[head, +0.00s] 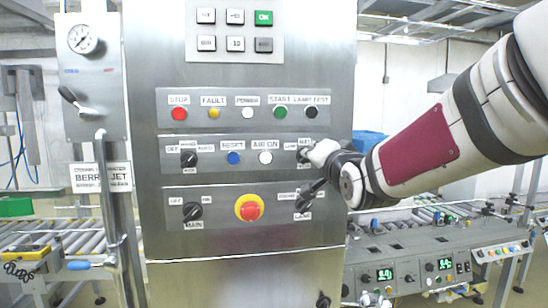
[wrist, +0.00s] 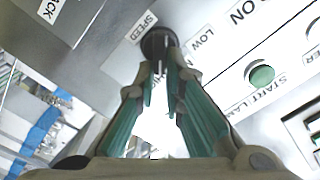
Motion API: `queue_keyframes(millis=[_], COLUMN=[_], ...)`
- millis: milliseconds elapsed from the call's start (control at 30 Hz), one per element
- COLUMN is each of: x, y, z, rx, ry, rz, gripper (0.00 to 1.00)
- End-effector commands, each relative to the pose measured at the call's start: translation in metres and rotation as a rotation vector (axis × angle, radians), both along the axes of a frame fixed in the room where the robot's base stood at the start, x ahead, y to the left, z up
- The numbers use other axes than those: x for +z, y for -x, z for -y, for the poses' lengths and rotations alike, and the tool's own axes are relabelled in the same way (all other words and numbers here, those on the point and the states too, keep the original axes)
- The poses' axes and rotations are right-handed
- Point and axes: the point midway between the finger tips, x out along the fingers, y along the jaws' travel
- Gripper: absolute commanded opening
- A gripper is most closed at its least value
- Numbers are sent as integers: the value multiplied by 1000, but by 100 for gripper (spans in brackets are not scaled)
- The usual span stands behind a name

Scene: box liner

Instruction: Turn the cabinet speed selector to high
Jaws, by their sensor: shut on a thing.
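The cabinet speed selector (wrist: 154,43) is a dark round knob on the metal panel, next to a label reading SPEED in the wrist view. In the head view the selector (head: 302,157) sits at the right end of the middle row, mostly hidden by my gripper (head: 309,156). In the wrist view my gripper (wrist: 167,64) has its fingertips closed together on the knob. I cannot tell which way the knob points.
A black selector (head: 303,206) sits just below my gripper. A red emergency button (head: 249,208) on a yellow ring is lower left. A white AIR ON button (head: 265,157) and blue RESET button (head: 233,158) are to the left. A roller conveyor (head: 440,214) runs at right.

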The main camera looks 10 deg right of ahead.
Motion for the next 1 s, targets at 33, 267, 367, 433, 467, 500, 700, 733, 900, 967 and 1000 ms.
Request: queue_keyframes(millis=[33,267,367,433,467,500,700,733,900,967,1000], x=[-1,-1,-1,-1,-1,-1,0,0,1,1,1], y=[0,0,0,0,0,0,0,1,13,22,29], z=[0,0,0,0,0,0,0,0,0,0,0], rx=[-1,-1,-1,-1,-1,-1,-1,-1,-1,-1,-1], ry=[-3,-3,-3,-3,-3,-3,-2,-2,-3,-4,-4], rz=[-2,-2,-3,-2,-2,-2,-1,-1,1,1,1], gripper=[0,0,17,30,30,30,30,30,30,30,30])
